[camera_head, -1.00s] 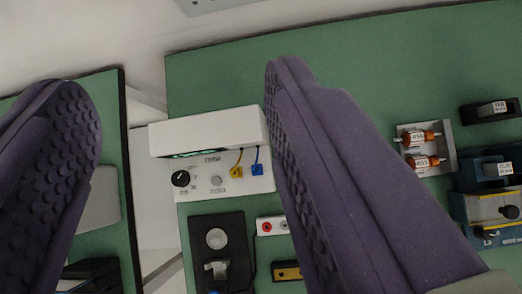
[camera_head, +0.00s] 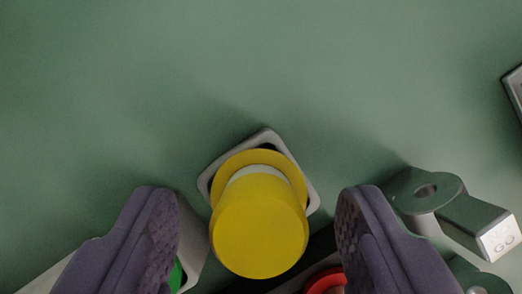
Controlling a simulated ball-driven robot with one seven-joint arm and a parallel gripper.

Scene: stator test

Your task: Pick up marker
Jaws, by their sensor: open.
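A yellow cylinder (camera_head: 259,236), which looks like the marker seen end-on, stands in a grey square holder (camera_head: 267,137) on the green surface. A white band shows behind its near end, with a wider yellow ring beyond it. My gripper (camera_head: 257,205) is open, with one purple finger on each side of the yellow cylinder. Gaps show between the cylinder and both fingers. The lower part of the cylinder is hidden inside the holder.
A red round piece (camera_head: 324,281) and a green piece (camera_head: 176,274) show near the bottom edge. The green surface (camera_head: 250,60) above the holder is clear.

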